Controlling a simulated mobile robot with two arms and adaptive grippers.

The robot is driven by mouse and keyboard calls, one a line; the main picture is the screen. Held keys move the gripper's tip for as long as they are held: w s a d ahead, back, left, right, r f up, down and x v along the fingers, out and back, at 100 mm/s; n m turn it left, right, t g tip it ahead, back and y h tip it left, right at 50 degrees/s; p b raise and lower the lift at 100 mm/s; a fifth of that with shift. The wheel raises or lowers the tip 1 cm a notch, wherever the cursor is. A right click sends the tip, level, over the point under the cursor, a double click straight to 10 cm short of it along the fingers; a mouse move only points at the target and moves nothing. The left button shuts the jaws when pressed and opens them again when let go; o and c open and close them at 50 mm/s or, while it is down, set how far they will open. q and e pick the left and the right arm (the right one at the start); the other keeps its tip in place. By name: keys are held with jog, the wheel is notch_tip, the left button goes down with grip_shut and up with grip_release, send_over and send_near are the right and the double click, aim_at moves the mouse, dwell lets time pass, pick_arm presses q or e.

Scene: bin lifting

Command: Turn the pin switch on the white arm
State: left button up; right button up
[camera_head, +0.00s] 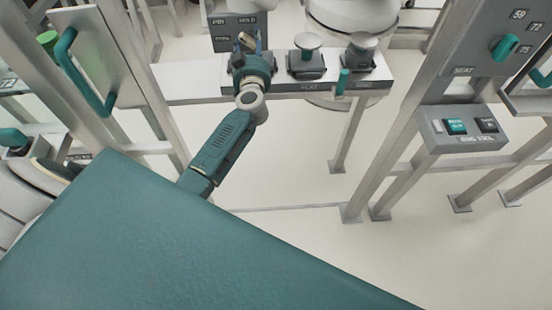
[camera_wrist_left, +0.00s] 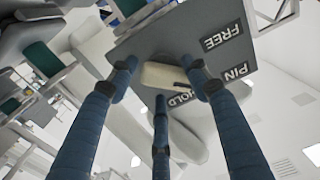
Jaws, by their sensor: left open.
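The pin switch (camera_wrist_left: 167,76) is a cream lever with a dark mark on a grey panel (camera_wrist_left: 205,25) lettered FREE, PIN and HOLD. In the head view the panel (camera_head: 232,20) shows PIN and HOLD, behind a white horizontal arm (camera_head: 195,97). My left gripper (camera_head: 250,45) is at the front of this panel. In the left wrist view its blue fingers (camera_wrist_left: 163,84) are spread around the lever, one at each side and one below. They look open, and I cannot tell whether any touches it. My right gripper is not in view.
Two round knobs on dark bases, one in the middle (camera_head: 307,42) and one at right (camera_head: 361,42), stand on the white arm beside my gripper. Grey posts flank it. A button box (camera_head: 462,127) is at right. A green handle (camera_head: 80,70) is at left.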

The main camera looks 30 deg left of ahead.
pick_arm(q)
jog(key=p+v, duration=0.2)
jog(key=v, duration=0.9)
jog(key=s+d+f+m+h, duration=0.2)
jog(key=d+f, duration=0.1)
jog(key=f, duration=0.6)
jog(key=s+d+f+m+g+h, duration=0.1)
jog(key=s+d+f+m+h, duration=0.1)
jog(key=f, duration=0.7)
jog(key=s+d+f+m+h, duration=0.3)
jog(key=d+f, duration=0.3)
jog(key=f, duration=0.3)
jog(key=shift+d+f+h+p, duration=0.25)
jog(key=shift+f+h+p, duration=0.05)
jog(key=shift+h+p, duration=0.15)
jog(key=shift+s, duration=0.1)
